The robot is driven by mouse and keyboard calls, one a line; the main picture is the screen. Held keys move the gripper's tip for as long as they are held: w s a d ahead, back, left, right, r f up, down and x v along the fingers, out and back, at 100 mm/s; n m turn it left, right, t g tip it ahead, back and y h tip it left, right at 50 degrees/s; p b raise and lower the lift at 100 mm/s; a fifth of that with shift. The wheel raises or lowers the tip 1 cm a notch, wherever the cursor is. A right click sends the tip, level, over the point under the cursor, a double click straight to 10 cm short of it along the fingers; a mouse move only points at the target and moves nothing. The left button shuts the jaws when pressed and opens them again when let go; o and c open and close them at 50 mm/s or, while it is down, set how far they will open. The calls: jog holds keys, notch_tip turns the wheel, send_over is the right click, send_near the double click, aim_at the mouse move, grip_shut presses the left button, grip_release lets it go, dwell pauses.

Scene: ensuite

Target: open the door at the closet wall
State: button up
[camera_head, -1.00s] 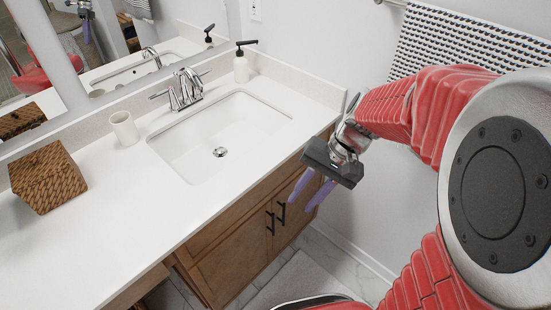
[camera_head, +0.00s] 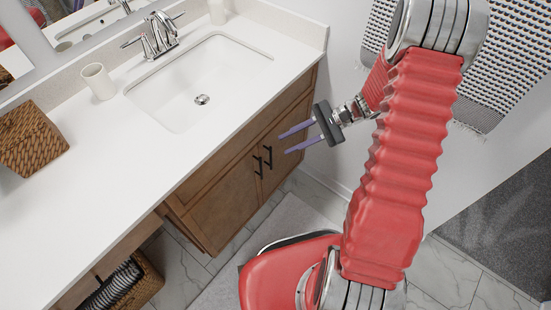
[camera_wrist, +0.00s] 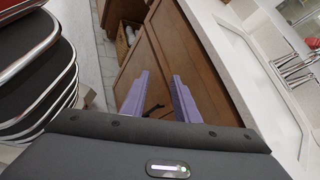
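The vanity cabinet has two brown wood doors with black bar handles. The left door (camera_head: 228,198) and the right door (camera_head: 285,140) look closed in the head view. The left handle (camera_head: 257,165) and right handle (camera_head: 267,156) stand side by side. My gripper (camera_head: 282,143) is open and empty, its purple fingers pointing left at the cabinet front, apart from the handles in the picture. In the wrist view my gripper (camera_wrist: 160,76) shows wood panels (camera_wrist: 182,40) ahead, with a dark handle partly hidden low between the fingers. I cannot identify a separate closet-wall door.
A white counter (camera_head: 120,150) with a sink (camera_head: 200,80) overhangs the cabinet. A woven basket (camera_head: 140,285) sits below at left. A patterned towel (camera_head: 500,70) hangs at right. A pale mat (camera_head: 270,225) lies on the floor before the cabinet.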

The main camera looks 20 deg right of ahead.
jog(key=d+f+m+t, duration=0.4)
jog(key=f+m+t, duration=0.1)
jog(key=f, duration=0.6)
jog(key=d+f+m+t, duration=0.4)
jog(key=f+m+t, duration=0.2)
jog(key=f, duration=0.6)
jog(key=shift+w+d+f+m+t+y, duration=0.2)
jog(key=shift+d+f+m+t+y, duration=0.1)
jog(key=shift+m, duration=0.8)
jog(key=shift+a, duration=0.1)
jog(key=x, duration=1.3)
jog(key=shift+w+a, duration=0.25)
jog(key=shift+w, duration=0.05)
jog(key=shift+c, duration=0.4)
grip_shut()
